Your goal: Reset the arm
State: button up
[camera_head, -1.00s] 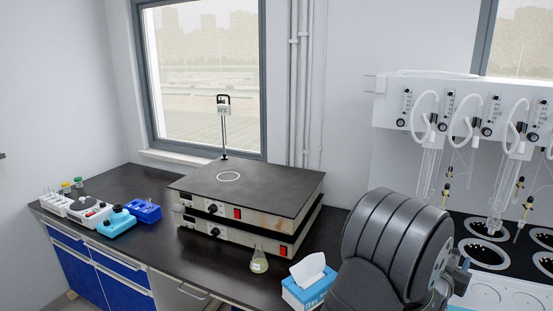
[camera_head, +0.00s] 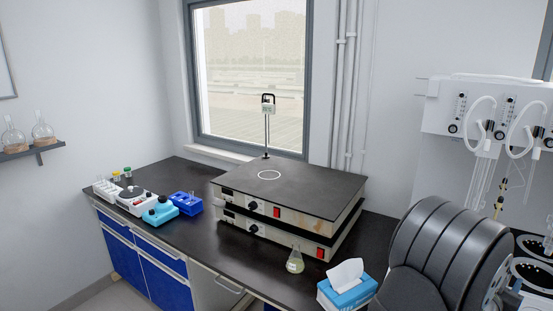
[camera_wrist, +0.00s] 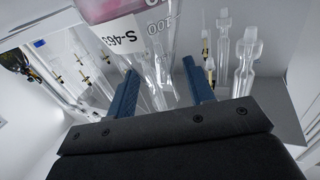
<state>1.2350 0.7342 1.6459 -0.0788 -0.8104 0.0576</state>
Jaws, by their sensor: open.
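My gripper (camera_wrist: 159,66) shows in the wrist view, with two dark blue fingers spread apart. In the head view my dark arm (camera_head: 440,250) fills the lower right, and the gripper itself is not visible there.
The white distiller (camera_head: 478,105) with glass tubes stands at the right. Stacked hot plates (camera_head: 318,190) sit on the black bench, with a small flask (camera_head: 295,262) and a tissue box (camera_head: 340,293) in front. Blue racks and devices (camera_head: 160,210) stand left. A wall shelf (camera_head: 20,154) holds flasks.

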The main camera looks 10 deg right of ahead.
jog(key=v, duration=1.2)
jog(key=x, duration=1.2)
jog(key=shift+r, duration=0.1)
jog(key=shift+d+r, duration=0.15)
jog(key=shift+r, duration=0.15)
jog(key=s+a+r, duration=0.2)
jog(key=s+r, duration=0.8)
jog(key=s, duration=0.1)
jog(key=w+a+f+n+t+y, duration=0.2)
jog(key=w+a+f, duration=0.1)
jog(key=w+a, duration=0.6)
jog(key=w+a+f+n+t+y, duration=0.2)
jog(key=w+a, duration=0.7)
jog(key=w, duration=0.7)
jog(key=w+a+f+n+t+y, duration=0.1)
jog(key=w+a+f+n+t, duration=0.1)
jog(key=w+a, duration=0.8)
notch_tip(320, 180, down, 2)
jog(key=shift+w+f+t+y, duration=0.1)
jog(key=shift+w+t+y, duration=0.3)
jog(key=shift+w+t, duration=0.65)
jog(key=shift+w+g, duration=0.2)
jog(key=shift+g, duration=0.05)
